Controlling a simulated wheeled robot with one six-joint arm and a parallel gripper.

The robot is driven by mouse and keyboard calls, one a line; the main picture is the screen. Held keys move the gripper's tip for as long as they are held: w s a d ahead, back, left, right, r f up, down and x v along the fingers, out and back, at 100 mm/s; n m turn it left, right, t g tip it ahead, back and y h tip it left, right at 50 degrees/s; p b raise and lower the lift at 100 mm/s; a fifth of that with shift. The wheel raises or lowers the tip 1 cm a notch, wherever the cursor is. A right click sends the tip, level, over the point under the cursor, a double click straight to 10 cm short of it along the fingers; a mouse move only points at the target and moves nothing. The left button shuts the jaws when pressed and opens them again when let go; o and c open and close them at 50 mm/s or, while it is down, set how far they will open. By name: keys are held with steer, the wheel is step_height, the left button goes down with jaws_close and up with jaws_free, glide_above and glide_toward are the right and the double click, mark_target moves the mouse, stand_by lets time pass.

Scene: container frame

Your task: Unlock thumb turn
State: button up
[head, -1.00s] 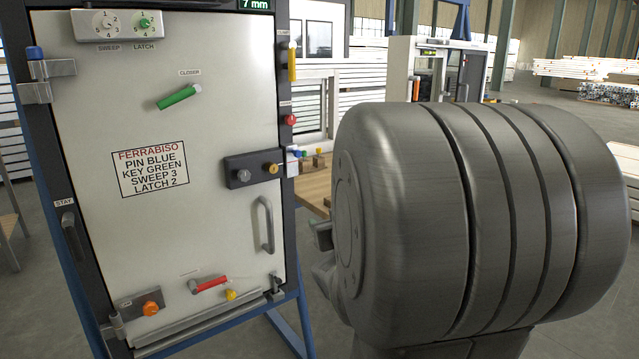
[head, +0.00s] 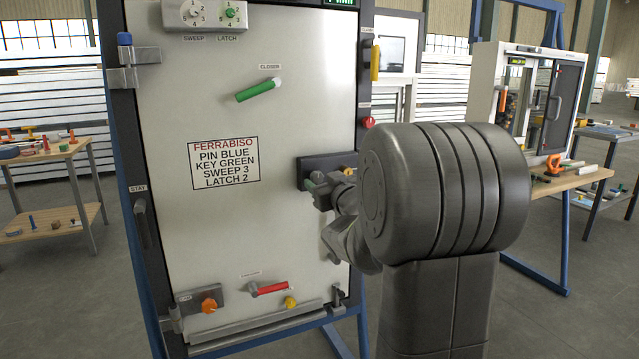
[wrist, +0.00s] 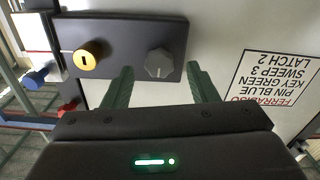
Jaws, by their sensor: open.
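The thumb turn (wrist: 158,64) is a grey faceted knob on a dark lock plate (wrist: 122,36). A brass keyhole cylinder (wrist: 89,56) sits to its left in the wrist view, which shows the panel upside down. My gripper (wrist: 160,72) is open, with one dark green finger on each side of the knob in the picture. I cannot tell whether the fingertips touch it or how far they stand off. In the head view my gripper (head: 318,190) is at the lock plate (head: 340,160), and my arm largely hides the knob.
The white door (head: 220,225) carries a green closer lever (head: 258,90), a red lever (head: 268,288), an orange knob (head: 209,305) and a printed instruction label (head: 224,163). A pull handle is mostly behind my arm. Workbenches stand left (head: 50,152) and right (head: 572,180).

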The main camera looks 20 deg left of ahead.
mark_target(316, 177)
steer(key=shift+x, duration=1.25)
steer(key=c, duration=1)
steer(key=shift+n, duration=0.4)
steer(key=o, duration=1)
